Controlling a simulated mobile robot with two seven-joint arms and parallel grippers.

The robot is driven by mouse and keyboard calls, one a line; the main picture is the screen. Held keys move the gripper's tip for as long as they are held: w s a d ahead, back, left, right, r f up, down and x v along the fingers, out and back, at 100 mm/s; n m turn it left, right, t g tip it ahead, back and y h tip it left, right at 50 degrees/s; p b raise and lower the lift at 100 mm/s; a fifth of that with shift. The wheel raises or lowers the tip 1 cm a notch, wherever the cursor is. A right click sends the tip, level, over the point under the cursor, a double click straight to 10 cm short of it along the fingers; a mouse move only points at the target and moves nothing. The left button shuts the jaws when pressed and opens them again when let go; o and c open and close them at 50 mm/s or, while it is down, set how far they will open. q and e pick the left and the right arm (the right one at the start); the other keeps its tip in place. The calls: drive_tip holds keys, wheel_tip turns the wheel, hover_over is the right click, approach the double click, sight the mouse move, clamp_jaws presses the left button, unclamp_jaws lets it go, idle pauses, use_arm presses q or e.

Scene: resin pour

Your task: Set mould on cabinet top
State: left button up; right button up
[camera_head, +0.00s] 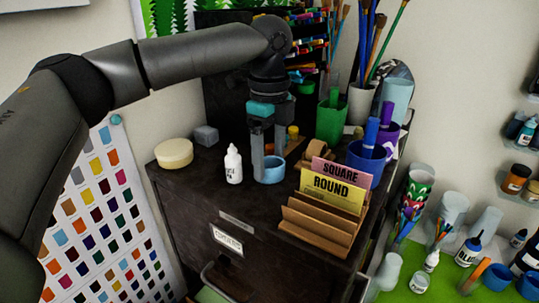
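A small round light-blue mould (271,173) is at the cabinet top (215,190), between the white glue bottle and the card holder. My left gripper (268,165) points straight down over it. Its two grey fingers are apart, with one at the mould's left side and the other by its right rear rim. I cannot tell whether they press on the mould or stand just clear of it. The mould appears upright and at the surface, but its contact there is not clear. My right gripper is out of view.
A white bottle (233,164), a cream round tub (174,153) and a grey block (206,135) stand left of the mould. A wooden holder (318,225) with yellow and pink cards, a blue cup (366,166) and a green cup (330,122) crowd the right. The front left top is clear.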

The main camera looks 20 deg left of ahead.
use_arm(q)
drive_tip(key=shift+o, duration=1.2)
wheel_tip(320, 180, up, 12)
drive_tip(key=shift+r, duration=0.15)
